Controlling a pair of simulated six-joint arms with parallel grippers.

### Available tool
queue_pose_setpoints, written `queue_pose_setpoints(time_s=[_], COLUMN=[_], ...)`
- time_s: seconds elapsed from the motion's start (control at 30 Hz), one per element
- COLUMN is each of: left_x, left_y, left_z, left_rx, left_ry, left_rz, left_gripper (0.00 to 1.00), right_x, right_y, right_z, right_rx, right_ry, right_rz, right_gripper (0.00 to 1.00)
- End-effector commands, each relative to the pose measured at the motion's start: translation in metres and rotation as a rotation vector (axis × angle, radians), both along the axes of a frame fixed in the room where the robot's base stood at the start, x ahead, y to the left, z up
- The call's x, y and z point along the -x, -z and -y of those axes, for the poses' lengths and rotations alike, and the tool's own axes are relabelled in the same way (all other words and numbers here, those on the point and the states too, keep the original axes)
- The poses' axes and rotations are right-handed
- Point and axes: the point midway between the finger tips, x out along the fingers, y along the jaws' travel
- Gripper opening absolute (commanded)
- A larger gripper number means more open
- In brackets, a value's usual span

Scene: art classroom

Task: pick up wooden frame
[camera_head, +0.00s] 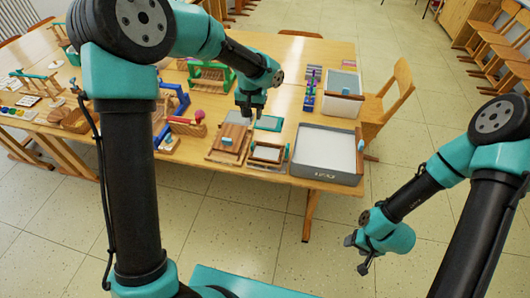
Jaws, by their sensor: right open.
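A small wooden frame (267,153) with a pale middle lies near the front edge of the table, just left of the grey tray. A brown wooden board-like piece (230,143) lies to its left; whether it is also a frame I cannot tell. My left gripper (252,112) points down over the table, a little behind the wooden frame. Its fingers are small and dark here, and their gap is unclear. My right gripper (357,256) is open and empty, over the floor in front of the table and well apart from the frame.
A grey tray (328,176) stands at the table's front right corner, with a white bin (342,92) behind it. A green rack (212,76) and blue stands (172,102) crowd the left. A wooden chair (393,97) stands beside the table's right edge.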

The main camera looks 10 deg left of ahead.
Motion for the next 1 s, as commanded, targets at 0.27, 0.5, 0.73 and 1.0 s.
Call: queue_pose_setpoints(time_s=[0.27,0.5,0.73,1.0], left_x=[0.0,0.001,0.001,0.001], left_y=[0.013,0.052,0.091,0.122], left_z=[0.0,0.0,-0.001,-0.001], left_rx=[0.001,0.001,0.001,0.002], left_ry=[-0.001,0.0,0.0,-0.001], left_rz=[-0.003,-0.005,-0.005,-0.002], left_gripper=[0.4,0.4,0.4,0.4], right_x=[0.0,0.0,0.0,0.0], right_y=[0.0,0.0,0.0,0.0], right_z=[0.0,0.0,0.0,0.0], right_rx=[0.0,0.0,0.0,0.0], right_ry=[0.0,0.0,0.0,0.0], right_rz=[0.0,0.0,0.0,0.0], right_gripper=[0.57,0.57,0.57,0.57])
